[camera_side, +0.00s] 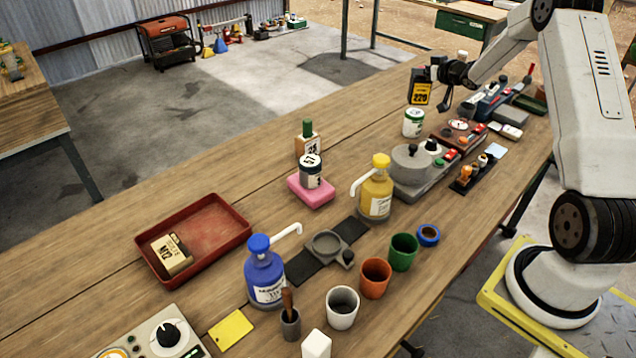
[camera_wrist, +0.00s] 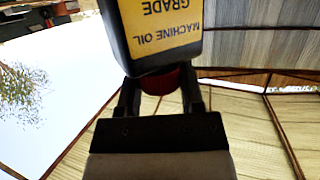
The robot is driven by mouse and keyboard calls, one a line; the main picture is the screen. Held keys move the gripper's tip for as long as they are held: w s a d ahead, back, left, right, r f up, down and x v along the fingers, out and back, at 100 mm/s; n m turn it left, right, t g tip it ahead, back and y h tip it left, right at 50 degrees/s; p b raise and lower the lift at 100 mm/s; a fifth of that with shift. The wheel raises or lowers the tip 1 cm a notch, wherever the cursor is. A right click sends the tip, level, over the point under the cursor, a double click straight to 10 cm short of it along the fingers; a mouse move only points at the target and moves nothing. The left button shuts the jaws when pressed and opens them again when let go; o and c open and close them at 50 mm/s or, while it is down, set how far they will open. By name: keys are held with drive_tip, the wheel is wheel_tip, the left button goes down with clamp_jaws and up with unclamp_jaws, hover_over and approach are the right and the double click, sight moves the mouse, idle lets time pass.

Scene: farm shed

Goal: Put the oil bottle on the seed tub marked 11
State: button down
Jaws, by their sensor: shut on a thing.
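My gripper (camera_side: 439,74) is at the far right end of the bench, shut on the oil bottle (camera_side: 420,91), a black bottle with a yellow label reading 220. The wrist view shows the bottle (camera_wrist: 163,32) with "MACHINE OIL GRADE" upside down in the picture, and a red part between the fingers (camera_wrist: 160,95). The bottle looks upright and above the bench; any contact below is unclear. A small dark-and-white tub (camera_side: 311,172) stands on a pink block (camera_side: 312,190) mid-bench; its number looks like 17 or 11. A white-and-green tub (camera_side: 413,122) stands nearer the gripper; its number is unreadable.
A green-capped bottle (camera_side: 307,141) stands behind the pink block. A yellow pump bottle (camera_side: 376,188), a grey device (camera_side: 411,165) and a blue pump bottle (camera_side: 264,273) stand nearby. A red tray (camera_side: 215,220) holds a box. Bench left of the white-and-green tub is fairly clear.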

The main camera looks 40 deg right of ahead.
sight(422, 80)
drive_tip(key=shift+f, duration=1.55)
drive_tip(key=shift+f, duration=0.15)
drive_tip(key=shift+c, duration=1.1)
unclamp_jaws()
drive_tip(key=shift+s+r, duration=0.25)
drive_tip(key=shift+s, duration=0.1)
drive_tip(key=v, duration=1.1)
drive_tip(key=shift+a+r, duration=0.1)
